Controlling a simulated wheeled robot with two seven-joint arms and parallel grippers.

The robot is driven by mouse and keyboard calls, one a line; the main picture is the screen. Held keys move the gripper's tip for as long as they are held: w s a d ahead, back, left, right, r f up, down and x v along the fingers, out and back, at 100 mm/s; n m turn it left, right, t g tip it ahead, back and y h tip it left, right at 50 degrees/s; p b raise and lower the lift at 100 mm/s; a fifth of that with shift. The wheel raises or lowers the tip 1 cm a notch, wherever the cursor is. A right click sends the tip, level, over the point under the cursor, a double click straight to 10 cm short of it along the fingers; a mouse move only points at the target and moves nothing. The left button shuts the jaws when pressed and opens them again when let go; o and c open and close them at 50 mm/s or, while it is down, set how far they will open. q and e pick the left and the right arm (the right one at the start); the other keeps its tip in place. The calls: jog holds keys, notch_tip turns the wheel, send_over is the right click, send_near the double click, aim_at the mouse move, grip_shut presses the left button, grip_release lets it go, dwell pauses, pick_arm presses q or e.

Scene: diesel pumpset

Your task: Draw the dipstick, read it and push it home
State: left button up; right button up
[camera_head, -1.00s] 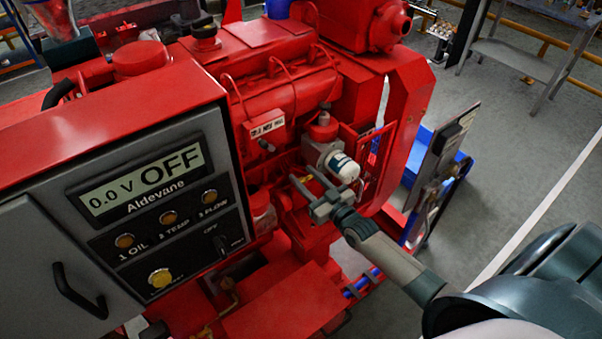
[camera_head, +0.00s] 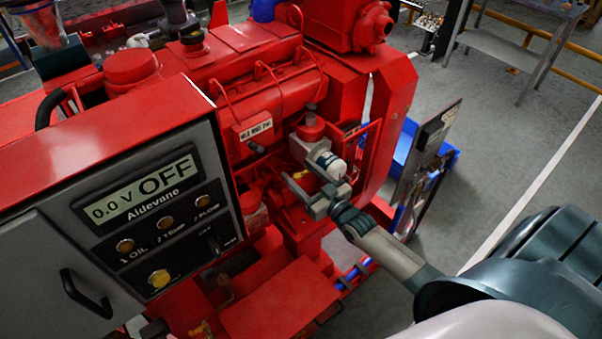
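The red diesel engine (camera_head: 280,95) stands in the middle of the head view. My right gripper (camera_head: 297,168) is in front of the engine's side, just left of and below a white cylindrical filter (camera_head: 326,164). Its two fingers are apart and point up and left toward the block. I see nothing clearly held between them. I cannot make out the dipstick; the area by the fingers is small and cluttered. My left gripper is not in view.
A grey control panel (camera_head: 150,195) reading "0.0 V OFF" stands close on the left. A red box-like surface (camera_head: 280,300) lies below the gripper. A blue tray (camera_head: 405,150) and an upright board (camera_head: 430,150) stand right of the engine. Open floor lies beyond.

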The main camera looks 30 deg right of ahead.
jog(key=s+d+b, duration=0.2)
jog(key=s+b, duration=0.3)
jog(key=s, duration=1.2)
jog(key=shift+s+d, duration=0.15)
jog(key=shift+d, duration=0.05)
dwell(0.4)
